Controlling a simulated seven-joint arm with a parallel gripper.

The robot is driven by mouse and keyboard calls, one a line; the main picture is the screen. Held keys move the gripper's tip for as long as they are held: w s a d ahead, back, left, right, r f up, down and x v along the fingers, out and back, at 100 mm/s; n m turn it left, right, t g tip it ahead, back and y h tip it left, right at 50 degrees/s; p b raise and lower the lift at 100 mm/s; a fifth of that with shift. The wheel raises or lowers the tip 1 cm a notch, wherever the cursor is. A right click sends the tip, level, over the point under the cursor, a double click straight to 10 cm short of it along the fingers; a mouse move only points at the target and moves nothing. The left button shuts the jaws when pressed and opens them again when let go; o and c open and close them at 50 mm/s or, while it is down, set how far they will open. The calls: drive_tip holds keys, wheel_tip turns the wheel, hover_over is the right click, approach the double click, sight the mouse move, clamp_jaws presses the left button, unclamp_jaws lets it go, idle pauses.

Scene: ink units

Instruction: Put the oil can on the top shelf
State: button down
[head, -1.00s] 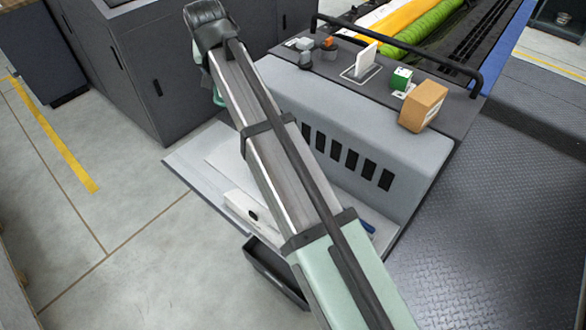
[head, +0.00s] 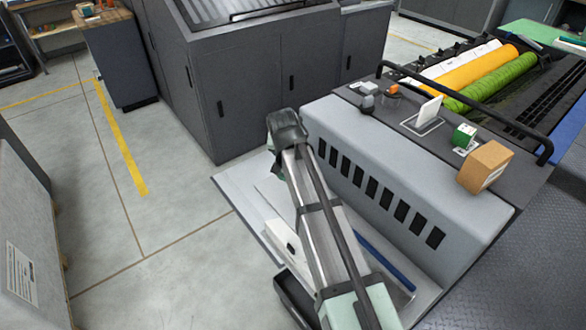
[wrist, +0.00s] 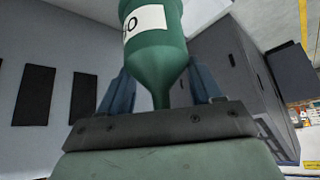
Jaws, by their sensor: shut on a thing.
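In the wrist view a green can with a white label (wrist: 150,22), which I take for the oil can, stands between the two blue fingers of my gripper (wrist: 160,80). The fingers lie on both sides of its tapering lower part, and my gripper is shut on it. Its top is cut off by the frame edge.
The grey printing machine (head: 400,170) stands right of my arm. Dark cabinets (head: 260,110) stand behind. The floor on the left (head: 180,220) is clear.

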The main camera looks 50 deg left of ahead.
drive_tip(key=shift+f, duration=2.5)
drive_tip(key=shift+f, duration=0.1)
drive_tip(key=shift+c, duration=0.9)
unclamp_jaws()
drive_tip(key=v, duration=1.2)
